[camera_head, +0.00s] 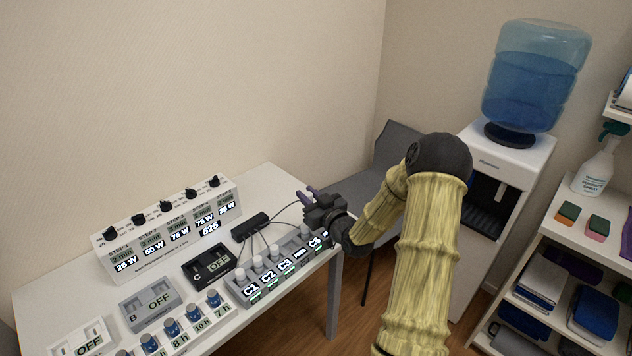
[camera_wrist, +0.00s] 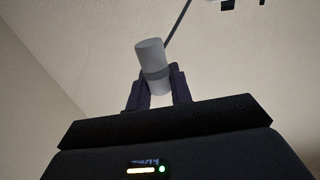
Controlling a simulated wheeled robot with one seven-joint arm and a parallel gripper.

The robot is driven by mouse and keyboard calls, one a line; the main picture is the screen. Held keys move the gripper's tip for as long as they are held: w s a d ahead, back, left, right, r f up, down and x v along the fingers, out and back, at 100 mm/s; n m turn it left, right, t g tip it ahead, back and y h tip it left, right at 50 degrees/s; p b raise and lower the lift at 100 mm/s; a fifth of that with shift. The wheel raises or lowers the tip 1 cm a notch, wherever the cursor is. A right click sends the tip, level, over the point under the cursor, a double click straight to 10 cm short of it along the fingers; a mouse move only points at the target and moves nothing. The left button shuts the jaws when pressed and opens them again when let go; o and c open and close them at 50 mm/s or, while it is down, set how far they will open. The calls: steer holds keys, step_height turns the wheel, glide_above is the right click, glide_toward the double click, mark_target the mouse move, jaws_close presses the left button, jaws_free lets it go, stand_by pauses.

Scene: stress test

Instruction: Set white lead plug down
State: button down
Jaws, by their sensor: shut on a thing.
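A grey lead (camera_wrist: 179,22) runs up from beside the plug. In the head view I cannot make out the held plug clearly. A dark cable (camera_head: 289,206) runs from a black hub (camera_head: 249,225) toward my gripper. Other white plugs (camera_head: 257,262) stand upright in the grey labelled socket strip (camera_head: 270,284).
A white panel with black knobs (camera_head: 165,230) stands at the table's back. Black box C (camera_head: 208,267), grey box B (camera_head: 150,304) and a row of blue-capped items (camera_head: 192,311) crowd the front. Bare tabletop (camera_head: 262,186) shows at the far end. A chair (camera_head: 398,142) and water cooler (camera_head: 510,160) stand beyond.

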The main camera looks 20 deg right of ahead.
steer(key=s+a+r+m+h+p, duration=0.1)
steer(key=s+a+r+p, duration=0.1)
steer(key=s+a+p, duration=0.2)
steer(key=s+a+r+m+h+p, duration=0.1)
steer(key=s+a+p, duration=0.4)
steer(key=a+p, duration=0.5)
step_height(320, 180, up, 3)
steer(key=h+p, duration=0.1)
steer(key=p, duration=0.8)
steer(key=shift+f, duration=0.2)
